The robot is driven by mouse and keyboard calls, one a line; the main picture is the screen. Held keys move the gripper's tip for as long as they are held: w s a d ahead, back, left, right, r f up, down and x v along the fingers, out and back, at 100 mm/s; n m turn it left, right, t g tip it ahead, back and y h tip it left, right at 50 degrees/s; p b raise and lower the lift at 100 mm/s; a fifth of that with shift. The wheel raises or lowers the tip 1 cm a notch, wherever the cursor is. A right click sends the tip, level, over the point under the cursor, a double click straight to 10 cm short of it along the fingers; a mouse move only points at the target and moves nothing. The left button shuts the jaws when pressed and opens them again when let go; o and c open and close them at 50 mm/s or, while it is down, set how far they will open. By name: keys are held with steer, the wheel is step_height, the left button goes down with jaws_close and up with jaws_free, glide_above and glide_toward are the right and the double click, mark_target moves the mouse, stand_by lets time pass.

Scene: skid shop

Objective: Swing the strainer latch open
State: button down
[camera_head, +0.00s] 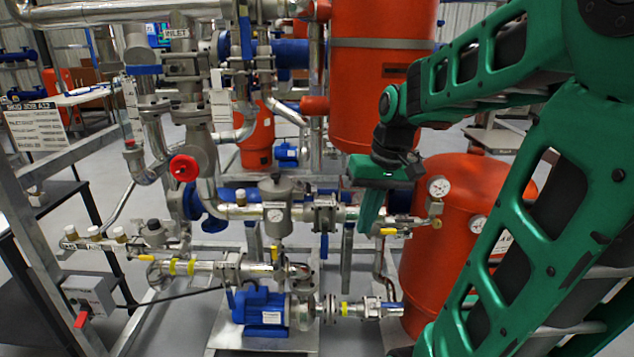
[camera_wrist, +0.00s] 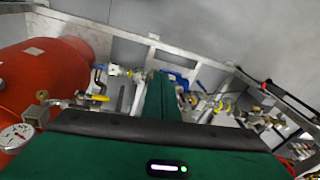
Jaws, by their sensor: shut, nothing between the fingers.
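A grey pot-shaped housing (camera_head: 277,196) with a lid and a small round gauge stands on the silver pipe in the middle of the head view; it looks like the strainer. I cannot make out a separate latch on it. My gripper (camera_head: 370,222) points downward to the right of this housing, apart from it, in front of the pipe. Its green fingers are together and empty. In the wrist view the shut fingers (camera_wrist: 161,97) hide the middle of the pipework, and I cannot pick out the strainer there.
A yellow valve handle (camera_head: 388,231) is close to the fingertips. A pressure gauge (camera_head: 439,187) and the red-orange tank (camera_head: 420,260) are just right of the gripper. A blue pump (camera_head: 259,307) sits below. A red handwheel (camera_head: 184,168) is at left.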

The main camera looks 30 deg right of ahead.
steer(key=w+d+r+n+t+y, duration=0.2)
steer(key=w+d+r, duration=0.3)
steer(key=w, duration=0.4)
steer(key=w+d+r+n+t+y, duration=0.1)
steer(key=w+d+r+n+y, duration=0.15)
steer(key=w+d, duration=0.55)
steer(key=w+a+f, duration=0.5)
steer(key=a+f, duration=0.3)
steer(key=a, duration=0.1)
steer(key=shift+w+a, duration=0.25)
steer(key=shift+d, duration=0.15)
